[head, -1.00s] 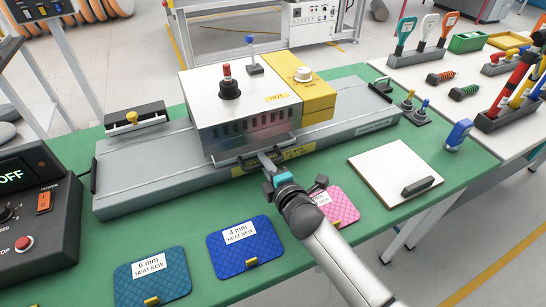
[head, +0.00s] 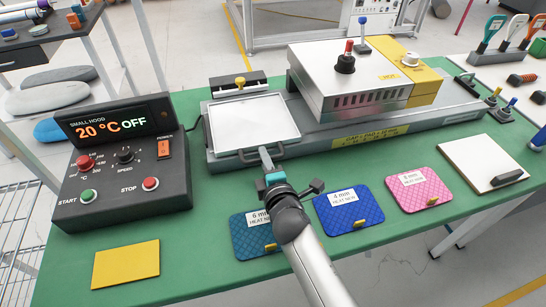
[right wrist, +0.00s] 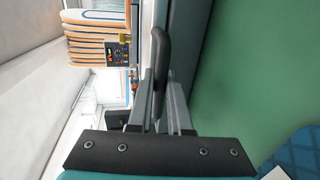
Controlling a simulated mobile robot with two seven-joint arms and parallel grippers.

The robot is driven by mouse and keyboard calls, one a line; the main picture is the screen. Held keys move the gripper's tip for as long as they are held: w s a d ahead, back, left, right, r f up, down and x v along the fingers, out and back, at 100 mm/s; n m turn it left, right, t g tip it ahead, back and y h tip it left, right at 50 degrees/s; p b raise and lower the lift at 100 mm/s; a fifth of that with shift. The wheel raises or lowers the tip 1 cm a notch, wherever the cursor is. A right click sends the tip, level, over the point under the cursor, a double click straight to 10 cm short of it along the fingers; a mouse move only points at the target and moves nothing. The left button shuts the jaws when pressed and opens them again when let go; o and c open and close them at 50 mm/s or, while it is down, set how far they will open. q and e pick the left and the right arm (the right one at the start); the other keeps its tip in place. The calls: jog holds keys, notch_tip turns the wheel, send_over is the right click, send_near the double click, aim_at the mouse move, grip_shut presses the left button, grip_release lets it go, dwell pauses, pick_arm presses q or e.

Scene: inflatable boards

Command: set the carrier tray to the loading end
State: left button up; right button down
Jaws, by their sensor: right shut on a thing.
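The carrier tray (head: 255,118), white and shallow with a grey rim, lies flat on the left end of the long grey track (head: 345,135). It is clear of the metal hood (head: 350,75) to its right. My right gripper (head: 266,158) is shut on the dark handle (head: 243,155) at the tray's front edge. In the right wrist view the handle (right wrist: 163,50) stands between the fingers of the right gripper (right wrist: 162,105). My left gripper is not in view.
A control box (head: 120,165) reading 20 °C OFF stands left of the track. A black block with a yellow knob (head: 240,82) sits behind the tray. Several pads, such as the blue one (head: 348,207), lie in front. A yellow sheet (head: 126,264) lies front left.

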jog(key=shift+s+a, duration=0.15)
jog(key=shift+a, duration=0.25)
jog(key=c, duration=0.8)
grip_release()
jog(key=shift+c, duration=0.2)
jog(key=shift+s, duration=0.1)
jog(key=shift+s+d+r, duration=0.1)
jog(key=shift+s+d, duration=0.05)
jog(key=shift+s, duration=0.1)
jog(key=p+v, duration=0.2)
jog(key=v, duration=1.2)
jog(key=shift+s+p, duration=0.25)
jog(key=shift+p, duration=0.15)
